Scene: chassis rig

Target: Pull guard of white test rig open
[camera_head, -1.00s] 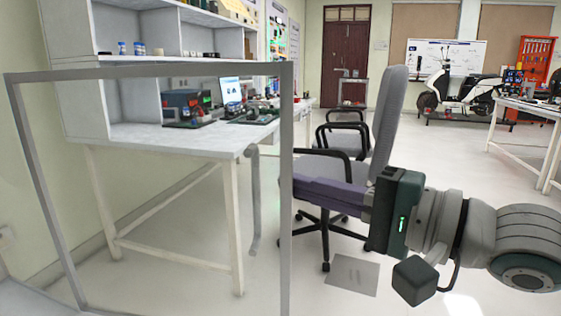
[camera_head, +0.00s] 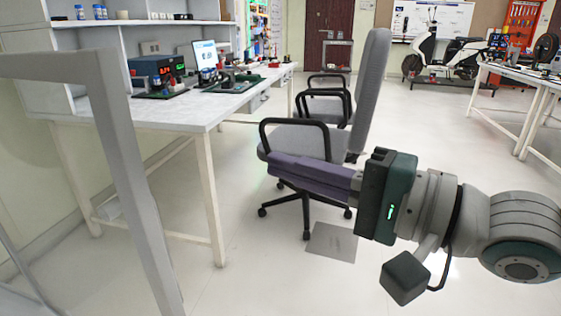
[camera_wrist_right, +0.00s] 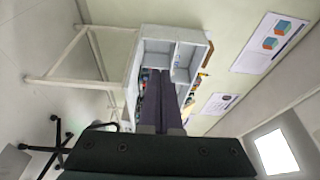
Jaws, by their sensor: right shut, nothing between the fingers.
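The guard (camera_head: 135,190) is a grey-framed clear panel at the left edge of the head view. Its near upright and part of its top bar show; the rest runs out of the picture. No handle shows on the visible part. The body of the white test rig cannot be made out. My right gripper (camera_head: 272,165) is shut and empty, its fingers pointing left toward the guard's upright but well apart from it in the picture. The same fingers show shut in the right wrist view (camera_wrist_right: 160,100). My left gripper is not in view.
A white workbench (camera_head: 200,108) with electronics stands behind the guard. A grey office chair (camera_head: 370,90) stands behind my right gripper. Another bench (camera_head: 535,90) and a white scooter (camera_head: 440,55) are farther right.

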